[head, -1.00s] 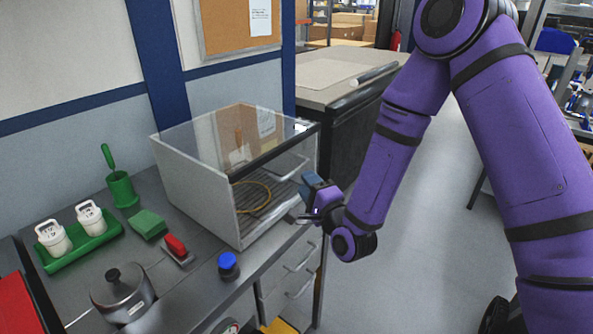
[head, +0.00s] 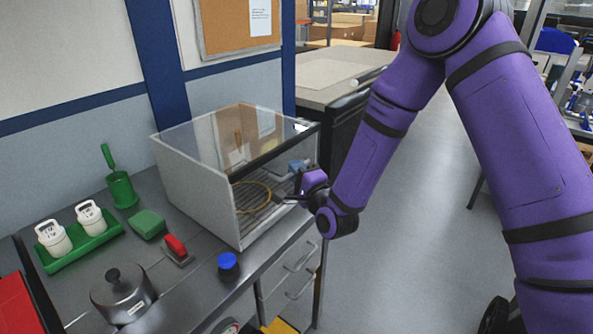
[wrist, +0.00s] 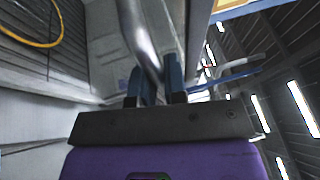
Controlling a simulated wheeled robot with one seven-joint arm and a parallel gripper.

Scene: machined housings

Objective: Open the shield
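The shield is the clear front pane (head: 252,185) of a grey box enclosure on the bench. It stands in its lowered place, with a dark bar along its top edge. Its metal handle bar (wrist: 137,32) runs down between the finger tips in the wrist view. My gripper (head: 298,166) is at the front of the pane, at the handle. In the wrist view its two blue-grey fingers (wrist: 160,82) are close together, one on each side of the bar, and look shut on it. The fingers hide the contact and most of the handle in the head view.
A yellow ring (head: 252,197) lies on the slatted floor inside the box. Open floor lies to the right.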

